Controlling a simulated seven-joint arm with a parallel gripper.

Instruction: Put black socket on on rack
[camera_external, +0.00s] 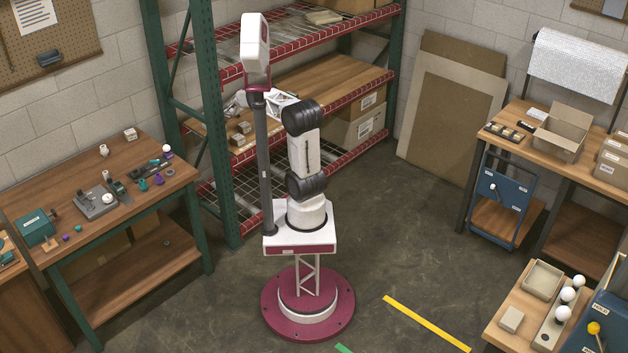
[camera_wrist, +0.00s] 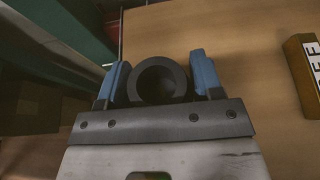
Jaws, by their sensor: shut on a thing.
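The black socket (camera_wrist: 160,98) shows as a dark round ring with a hollow middle in the wrist view. My gripper (camera_wrist: 162,80) is shut on it, with a blue finger pad on each side. Beyond it lies a wooden surface (camera_wrist: 240,50), which looks like a shelf of the rack. In the external view the rack has green uprights, red edges and wooden and wire shelves (camera_external: 335,80). My arm reaches up toward its middle shelf. My gripper and the socket cannot be made out clearly there. The gap between socket and shelf is unclear.
A green upright (camera_wrist: 75,25) is at the upper left of the wrist view. A small box with a white label (camera_wrist: 303,65) stands at the right. Small boxes (camera_external: 240,133) sit on the rack's middle shelf at the left. Bare wood lies between.

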